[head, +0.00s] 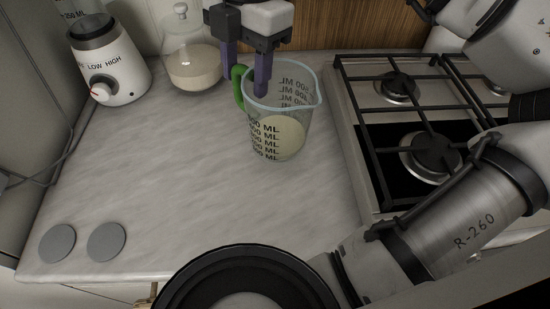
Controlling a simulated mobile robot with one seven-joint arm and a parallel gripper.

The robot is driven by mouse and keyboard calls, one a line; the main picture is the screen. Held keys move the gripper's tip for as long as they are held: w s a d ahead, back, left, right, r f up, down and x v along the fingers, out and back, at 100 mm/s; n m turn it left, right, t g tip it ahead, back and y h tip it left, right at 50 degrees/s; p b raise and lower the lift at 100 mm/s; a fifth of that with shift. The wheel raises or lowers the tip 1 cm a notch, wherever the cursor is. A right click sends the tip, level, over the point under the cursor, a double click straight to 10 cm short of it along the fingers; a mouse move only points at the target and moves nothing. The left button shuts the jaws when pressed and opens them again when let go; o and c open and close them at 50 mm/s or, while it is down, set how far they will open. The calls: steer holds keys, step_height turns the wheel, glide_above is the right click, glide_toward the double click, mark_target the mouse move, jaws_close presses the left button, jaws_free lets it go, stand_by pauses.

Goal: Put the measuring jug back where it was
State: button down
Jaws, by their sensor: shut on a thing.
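The measuring jug (278,130) is clear, with black ML markings, a green handle (238,86) and a pale substance inside. It appears upright near the right side of the grey counter (180,180). My gripper (246,84) comes down from the top, with one finger on the handle side and the other at the jug's rear wall. It is shut on the jug. I cannot tell whether the jug's base touches the counter.
A gas hob (420,135) adjoins the counter on the right. A glass flask (190,60) with pale contents and a white blender base (108,62) stand at the back left. Two grey discs (106,241) lie front left. The counter's middle and left are clear.

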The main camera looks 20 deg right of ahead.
step_height(320, 180, down, 9)
steer(key=shift+f+p, duration=0.2)
steer(key=shift+p, duration=0.65)
steer(key=shift+f, duration=0.2)
steer(key=shift+f+b, duration=0.2)
steer(key=shift+b, duration=0.1)
steer(key=c, duration=0.7)
jaws_free()
step_height(320, 180, up, 12)
steer(key=d, duration=0.1)
steer(key=shift+w+d+r+b, duration=0.15)
steer(key=shift+w+b, duration=0.15)
steer(key=shift+b, duration=0.1)
